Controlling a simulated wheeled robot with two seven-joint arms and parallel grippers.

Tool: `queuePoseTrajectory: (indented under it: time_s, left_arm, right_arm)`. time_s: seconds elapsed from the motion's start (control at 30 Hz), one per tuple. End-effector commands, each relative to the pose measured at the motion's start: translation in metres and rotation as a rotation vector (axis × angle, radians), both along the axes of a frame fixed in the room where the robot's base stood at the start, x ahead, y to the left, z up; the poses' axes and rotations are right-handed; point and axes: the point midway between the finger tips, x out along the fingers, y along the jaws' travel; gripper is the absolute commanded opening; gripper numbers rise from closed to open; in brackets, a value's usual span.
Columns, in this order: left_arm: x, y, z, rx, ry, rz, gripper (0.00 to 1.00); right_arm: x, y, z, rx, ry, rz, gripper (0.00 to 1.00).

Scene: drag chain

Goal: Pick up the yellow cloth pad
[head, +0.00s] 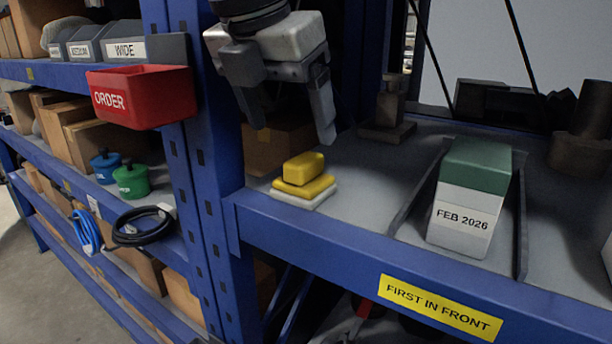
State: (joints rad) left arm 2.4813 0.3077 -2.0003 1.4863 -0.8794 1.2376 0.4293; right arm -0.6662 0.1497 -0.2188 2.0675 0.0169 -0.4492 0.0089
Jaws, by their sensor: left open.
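A small stack sits on the grey shelf at its front left corner, beside the blue upright. On top is a thick yellow block (304,168). Under it lies a flat yellow cloth pad (318,187), partly covered by the block, and a white pad (302,200) is at the bottom. I cannot tell for sure whether the block is part of the cloth pad. My left gripper (292,132) is open and empty, fingers pointing down, above and slightly behind the stack in the picture. It appears apart from the stack. My right gripper is not in view.
The blue upright (207,190) with a red ORDER bin (140,97) stands left of the stack. A cardboard box (277,150) is behind it. A green and white FEB 2026 box (470,198) sits between rails to the right. Bare shelf (370,175) lies between.

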Motion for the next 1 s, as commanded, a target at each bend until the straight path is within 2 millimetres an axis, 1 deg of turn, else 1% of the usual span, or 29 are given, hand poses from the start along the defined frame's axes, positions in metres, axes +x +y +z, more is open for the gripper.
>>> queuePoseTrajectory:
  time_s: [0.03,0.1,0.27,0.5,0.6,0.87,0.97,1.0]
  left_arm:
    - [0.002,-0.002,-0.007,0.002,0.002,-0.001,0.8]
    - [0.004,-0.004,-0.013,0.001,0.001,-0.001,0.8]
    - [0.007,-0.007,-0.022,0.0,0.001,0.0,0.8]
    - [0.014,-0.018,-0.056,0.001,0.004,0.0,0.8]
    - [0.017,-0.019,-0.064,-0.001,0.003,0.0,0.8]
    - [0.018,-0.02,-0.067,-0.002,0.001,0.001,0.8]
    - [0.018,-0.02,-0.067,-0.002,0.001,0.001,0.55]
    - [0.018,-0.02,-0.067,-0.002,0.001,0.001,0.44]
  right_arm:
    - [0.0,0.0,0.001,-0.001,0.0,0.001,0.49]
    - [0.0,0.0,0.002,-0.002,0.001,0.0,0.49]
    - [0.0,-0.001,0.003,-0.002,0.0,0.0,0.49]
    - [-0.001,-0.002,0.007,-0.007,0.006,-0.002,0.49]
    - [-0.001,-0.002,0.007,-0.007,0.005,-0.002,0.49]
    - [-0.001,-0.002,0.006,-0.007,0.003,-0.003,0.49]
    - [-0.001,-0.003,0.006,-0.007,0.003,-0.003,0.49]
    - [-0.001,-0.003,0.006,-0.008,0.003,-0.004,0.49]
